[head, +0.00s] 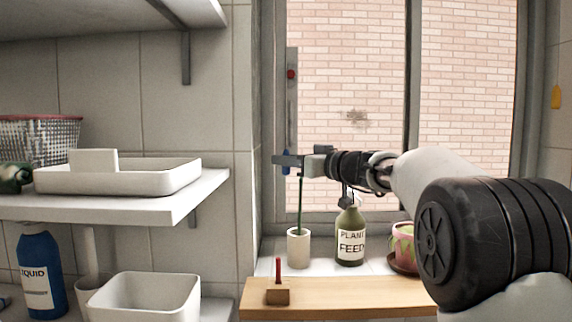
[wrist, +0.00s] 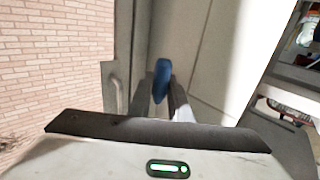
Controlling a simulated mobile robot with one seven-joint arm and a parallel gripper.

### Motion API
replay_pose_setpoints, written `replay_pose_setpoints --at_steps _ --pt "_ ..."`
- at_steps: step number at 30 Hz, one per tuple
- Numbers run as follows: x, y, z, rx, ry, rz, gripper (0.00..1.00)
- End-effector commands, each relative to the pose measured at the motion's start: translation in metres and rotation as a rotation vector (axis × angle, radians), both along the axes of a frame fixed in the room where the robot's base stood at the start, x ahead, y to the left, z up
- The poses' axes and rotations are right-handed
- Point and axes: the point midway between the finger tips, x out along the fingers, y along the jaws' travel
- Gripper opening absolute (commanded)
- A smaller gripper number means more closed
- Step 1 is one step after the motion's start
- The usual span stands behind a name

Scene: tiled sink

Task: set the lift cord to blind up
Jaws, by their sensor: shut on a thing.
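A blue cord handle (head: 285,168) is at the left edge of the window, at the lower part of a narrow grey vertical strip (head: 292,110). A red knob or mark (head: 291,74) is on the strip near its top, above the handle. My gripper (head: 286,160) reaches in from the right and is shut on the blue handle, which also shows between the fingers in the wrist view (wrist: 162,80). The fingers hide part of the handle. I cannot make out the cord itself or the blind.
Below my gripper stand a white cup (head: 298,249) with a green stem, a plant feed bottle (head: 349,235) and a pink pot (head: 402,244). A wooden board (head: 345,297) lies in front. A shelf (head: 120,208) with a white tray (head: 120,176) is at left.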

Motion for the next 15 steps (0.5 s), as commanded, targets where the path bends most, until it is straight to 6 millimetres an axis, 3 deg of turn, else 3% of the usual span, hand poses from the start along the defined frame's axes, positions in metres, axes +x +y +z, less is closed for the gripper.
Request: replay_pose_setpoints --at_steps 2,14,15 --pt "-0.0003 0.0 -0.0107 -0.001 0.001 0.001 0.0" --pt "-0.0003 0.0 -0.0087 0.001 0.001 0.0 0.0" --pt "-0.0002 -0.0001 -0.0086 0.001 0.001 0.0 0.24"
